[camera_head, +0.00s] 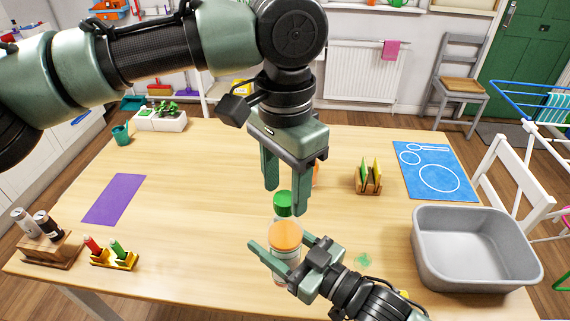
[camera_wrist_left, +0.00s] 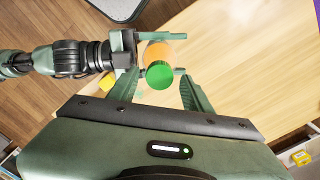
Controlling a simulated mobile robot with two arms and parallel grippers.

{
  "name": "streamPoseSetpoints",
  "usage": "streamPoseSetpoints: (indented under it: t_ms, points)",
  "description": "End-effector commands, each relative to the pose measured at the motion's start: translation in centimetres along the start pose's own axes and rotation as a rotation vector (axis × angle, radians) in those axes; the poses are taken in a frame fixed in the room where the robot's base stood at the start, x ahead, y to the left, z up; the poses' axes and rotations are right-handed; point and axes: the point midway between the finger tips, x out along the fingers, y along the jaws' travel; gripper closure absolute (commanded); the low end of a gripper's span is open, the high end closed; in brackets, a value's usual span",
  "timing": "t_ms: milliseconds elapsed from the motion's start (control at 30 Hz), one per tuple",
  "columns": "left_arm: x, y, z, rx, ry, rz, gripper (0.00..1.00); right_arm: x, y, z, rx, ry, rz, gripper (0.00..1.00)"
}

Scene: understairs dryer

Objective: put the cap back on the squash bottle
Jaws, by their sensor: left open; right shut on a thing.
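The squash bottle (camera_head: 286,236) stands upright near the table's front edge, with orange contents and a pale label. My right gripper (camera_head: 280,241) is shut on the bottle's body, below the cap. My left gripper (camera_head: 285,199) points down over the cap, open, its fingers apart. In the left wrist view the cap (camera_wrist_left: 159,75) lies between the open fingers, overlapping the orange bottle (camera_wrist_left: 158,50). The bottle's lower part is partly hidden by my right gripper.
A grey basin (camera_head: 475,250) stands at the right, with a blue mat (camera_head: 435,170) behind it. A wooden rack (camera_head: 369,178) stands right of my left gripper. An orange thing (camera_head: 317,173) is mostly hidden behind that gripper. The table's left middle is clear around a purple mat (camera_head: 114,199).

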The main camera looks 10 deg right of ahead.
Motion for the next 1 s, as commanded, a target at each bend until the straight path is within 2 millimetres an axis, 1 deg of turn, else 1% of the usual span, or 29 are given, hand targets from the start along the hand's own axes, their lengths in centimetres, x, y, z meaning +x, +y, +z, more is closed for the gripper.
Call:
streamPoseSetpoints:
  t_ms: [100,200,467,500,567,600,633,667,800,867,967,1000]
  points:
    - [0.97,-0.02,0.02,0.0,0.0,0.0,0.5,0.02,-0.02,-0.23,-0.001,0.005,-0.001,1.0]
    - [1.35,-0.01,0.02,0.0,0.0,-0.001,0.5,0.02,-0.02,-0.23,-0.001,0.005,-0.001,1.0]
    - [1.4,-0.01,0.02,0.0,0.0,0.0,0.5,0.02,-0.01,-0.23,-0.001,0.005,-0.001,1.0]
    - [1.39,-0.01,0.02,0.0,0.0,0.0,0.61,0.02,-0.01,-0.23,-0.001,0.005,-0.001,1.0]
    - [1.39,-0.01,0.02,0.0,0.0,0.0,0.78,0.02,-0.01,-0.23,-0.001,0.005,-0.001,1.0]
    - [1.38,-0.01,0.02,0.0,0.0,0.0,0.89,0.02,-0.02,-0.23,-0.001,0.005,-0.001,1.0]
    - [1.38,-0.01,0.02,0.0,0.0,0.0,0.98,0.02,-0.02,-0.23,-0.001,0.005,-0.001,1.0]
    - [1.38,-0.02,0.02,0.0,0.0,0.0,1.0,0.02,-0.02,-0.23,-0.001,0.005,-0.001,1.0]
    - [1.37,-0.03,0.01,0.004,0.0,-0.001,1.0,0.01,-0.02,-0.23,-0.001,0.006,-0.001,1.0]
    - [1.41,0.01,-0.01,0.035,0.0,0.001,1.0,0.01,-0.02,-0.23,-0.001,0.005,-0.001,1.0]
    - [1.48,0.07,-0.02,0.173,0.0,0.004,1.0,0.01,-0.03,-0.23,-0.001,0.006,-0.001,1.0]
    - [1.49,0.07,0.01,0.246,-0.001,0.004,1.0,0.01,-0.03,-0.23,-0.001,0.006,-0.001,1.0]
